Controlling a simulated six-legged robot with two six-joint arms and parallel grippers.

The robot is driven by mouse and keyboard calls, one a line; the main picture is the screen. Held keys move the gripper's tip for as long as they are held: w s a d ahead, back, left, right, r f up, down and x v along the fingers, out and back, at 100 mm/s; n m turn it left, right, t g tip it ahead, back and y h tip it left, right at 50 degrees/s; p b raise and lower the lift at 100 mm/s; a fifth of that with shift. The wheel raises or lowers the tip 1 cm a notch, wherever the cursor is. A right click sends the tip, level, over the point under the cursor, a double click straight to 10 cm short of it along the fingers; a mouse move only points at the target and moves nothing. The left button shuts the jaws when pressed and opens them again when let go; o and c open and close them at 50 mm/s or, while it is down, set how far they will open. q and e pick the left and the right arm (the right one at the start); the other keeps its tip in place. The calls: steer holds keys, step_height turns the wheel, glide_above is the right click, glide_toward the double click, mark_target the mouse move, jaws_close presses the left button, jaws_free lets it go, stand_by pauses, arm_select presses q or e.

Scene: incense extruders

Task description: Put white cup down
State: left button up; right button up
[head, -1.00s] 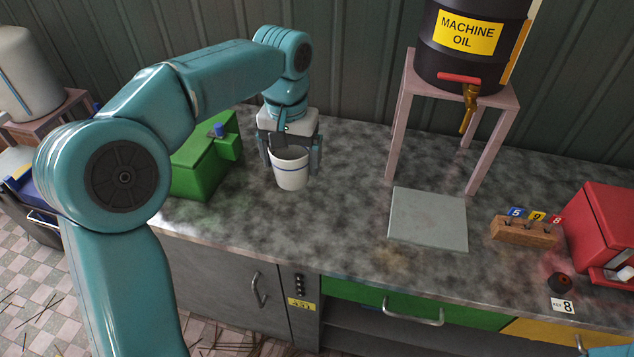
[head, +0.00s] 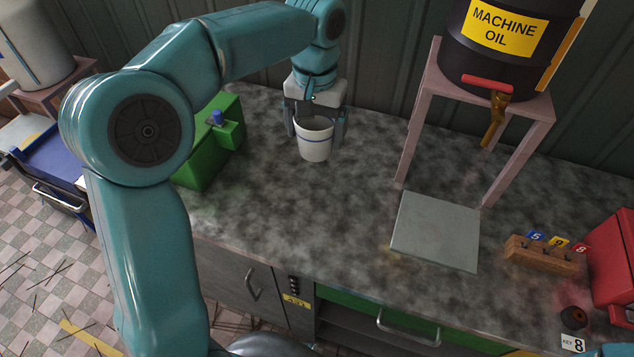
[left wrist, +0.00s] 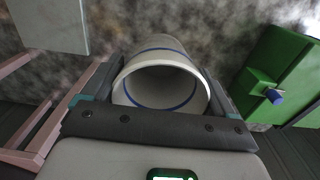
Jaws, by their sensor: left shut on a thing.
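The white cup (head: 314,146) with a blue band is upright between the fingers of my left gripper (head: 318,130), over the mottled grey counter (head: 345,195). The gripper is shut on it, a finger on either side. In the left wrist view the cup (left wrist: 160,82) shows its open mouth and empty-looking inside, with my left gripper (left wrist: 160,95) around it. I cannot tell whether its base touches the counter. My right gripper is not in view.
A green machine (head: 205,165) with a blue knob stands left of the cup. A pink stand (head: 425,110) holds the machine oil drum (head: 500,40), with a grey plate (head: 437,232) in front. A key rack (head: 540,254) and red box (head: 612,265) are at right. Counter between cup and plate is clear.

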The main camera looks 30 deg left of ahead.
arm_select(q)
step_height(320, 180, down, 20)
steer(key=shift+d+r, duration=0.1)
steer(key=shift+r, duration=0.15)
steer(key=shift+w+f, duration=0.2)
steer(key=shift+f, duration=0.15)
steer(key=shift+s+f, duration=0.1)
steer(key=shift+s, duration=0.1)
steer(key=o, duration=1)
steer(key=shift+c, duration=0.2)
steer(key=shift+w, duration=0.2)
